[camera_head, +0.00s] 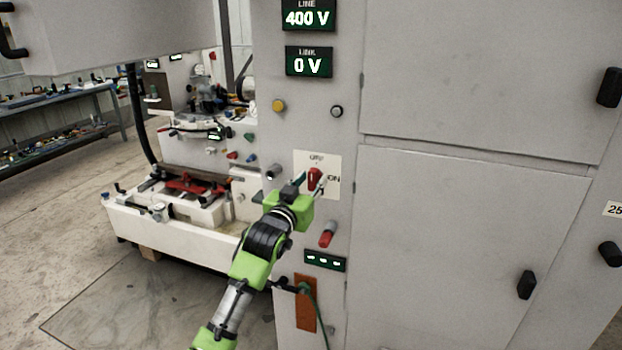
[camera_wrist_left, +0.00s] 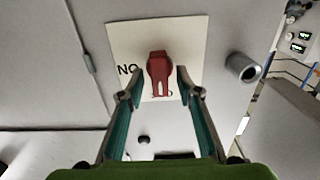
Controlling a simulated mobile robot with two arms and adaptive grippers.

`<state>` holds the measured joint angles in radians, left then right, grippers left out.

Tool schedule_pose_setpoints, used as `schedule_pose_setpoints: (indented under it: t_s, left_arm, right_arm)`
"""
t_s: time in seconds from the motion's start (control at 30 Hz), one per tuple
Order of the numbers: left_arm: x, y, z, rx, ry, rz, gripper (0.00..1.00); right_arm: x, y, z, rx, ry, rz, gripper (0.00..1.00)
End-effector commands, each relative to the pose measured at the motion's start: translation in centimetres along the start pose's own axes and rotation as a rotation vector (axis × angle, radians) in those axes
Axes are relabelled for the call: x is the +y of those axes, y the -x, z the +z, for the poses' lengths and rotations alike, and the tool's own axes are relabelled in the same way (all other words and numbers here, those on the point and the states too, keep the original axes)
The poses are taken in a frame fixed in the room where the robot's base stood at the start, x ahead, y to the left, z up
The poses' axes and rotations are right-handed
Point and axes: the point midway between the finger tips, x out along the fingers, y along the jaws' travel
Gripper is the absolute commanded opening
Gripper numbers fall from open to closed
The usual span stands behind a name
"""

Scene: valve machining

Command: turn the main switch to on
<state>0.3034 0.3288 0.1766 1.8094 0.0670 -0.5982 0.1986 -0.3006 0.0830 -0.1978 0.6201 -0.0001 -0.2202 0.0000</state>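The main switch is a red handle (camera_head: 315,177) on a pale label plate (camera_head: 331,161) on the grey cabinet front. It also shows in the left wrist view (camera_wrist_left: 160,75), where its grip lies toward the plate's partly covered label edge. In the head view the handle points up toward the OFF marking, with ON printed to its right. My left gripper (camera_head: 308,184) is at the switch. In the left wrist view its two teal-lined fingers (camera_wrist_left: 160,80) are open, one on each side of the handle, with gaps visible. My right gripper is in neither view.
A grey cylinder (camera_head: 273,172) sticks out left of the plate. A red-tipped knob (camera_head: 327,234) and a green display (camera_head: 325,261) sit below it. Closed cabinet doors (camera_head: 470,230) stand right.

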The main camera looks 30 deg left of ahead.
Motion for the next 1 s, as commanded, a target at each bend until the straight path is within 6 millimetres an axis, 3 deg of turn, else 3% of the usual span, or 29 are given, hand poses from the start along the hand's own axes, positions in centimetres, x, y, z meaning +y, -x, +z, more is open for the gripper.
schedule_pose_setpoints:
  t_s: [0.3, 0.43, 0.77, 1.0]
  left_arm:
    - [0.00, -0.26, 0.03, 0.000, -0.001, 0.000, 0.32]
    - [0.00, -0.25, 0.02, 0.000, -0.001, 0.000, 0.01]
    - [0.00, -0.24, -0.01, 0.000, -0.016, 0.000, 0.00]
    - [0.01, -0.26, -0.17, 0.000, -0.117, 0.000, 0.00]
  right_arm:
    - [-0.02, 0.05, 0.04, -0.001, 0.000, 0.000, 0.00]
    - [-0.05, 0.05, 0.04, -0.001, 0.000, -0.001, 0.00]
    - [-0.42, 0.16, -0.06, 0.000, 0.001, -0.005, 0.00]
    - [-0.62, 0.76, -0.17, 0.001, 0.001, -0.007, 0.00]
